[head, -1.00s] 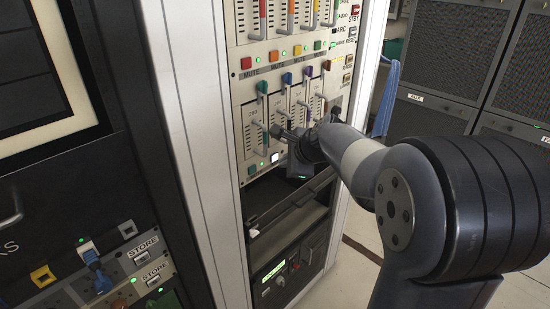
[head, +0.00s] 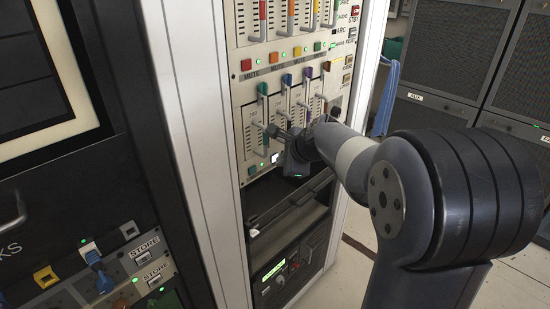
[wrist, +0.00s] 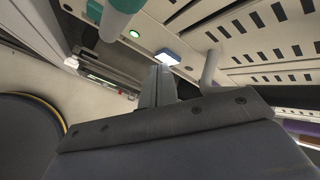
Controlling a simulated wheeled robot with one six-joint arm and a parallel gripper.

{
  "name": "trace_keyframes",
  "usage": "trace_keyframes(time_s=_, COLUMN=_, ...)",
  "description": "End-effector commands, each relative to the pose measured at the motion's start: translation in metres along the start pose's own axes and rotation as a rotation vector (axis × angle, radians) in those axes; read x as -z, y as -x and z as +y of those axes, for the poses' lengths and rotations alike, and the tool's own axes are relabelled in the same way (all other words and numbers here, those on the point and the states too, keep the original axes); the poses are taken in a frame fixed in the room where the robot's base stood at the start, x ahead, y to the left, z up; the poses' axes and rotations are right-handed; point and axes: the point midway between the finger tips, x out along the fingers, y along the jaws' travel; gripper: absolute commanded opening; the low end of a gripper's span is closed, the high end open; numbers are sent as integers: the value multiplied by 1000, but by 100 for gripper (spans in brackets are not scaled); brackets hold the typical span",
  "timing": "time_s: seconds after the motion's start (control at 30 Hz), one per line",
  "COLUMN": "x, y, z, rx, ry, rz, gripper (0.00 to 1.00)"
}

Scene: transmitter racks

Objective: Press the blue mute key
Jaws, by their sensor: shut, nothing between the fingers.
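The blue mute key (wrist: 168,57) shows in the wrist view as a small key with blue edges and a bright white face, on the pale rack panel. In the head view the key (head: 274,157) looks like a small white square, partly covered by my gripper (head: 279,149). My gripper's fingers (wrist: 159,72) are shut and empty. Their tips are right by the key in the wrist view; I cannot tell whether they touch it.
Fader handles rise beside my gripper, with teal (head: 262,88), blue (head: 287,79) and purple (head: 308,72) caps. A teal key (head: 252,170) lies left of the white one. Coloured mute keys (head: 273,58) line the row above. A dark open bay (head: 280,200) is below.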

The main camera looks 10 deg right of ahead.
Motion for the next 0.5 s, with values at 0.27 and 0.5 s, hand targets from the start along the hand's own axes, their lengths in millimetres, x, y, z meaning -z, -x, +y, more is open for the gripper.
trace_keyframes(time_s=0.27, x=-2, y=-2, z=-2, rx=0, ry=0, rz=0, gripper=0)
trace_keyframes(time_s=0.5, x=-4, y=-4, z=-4, rx=1, ry=1, rz=-1, gripper=0)
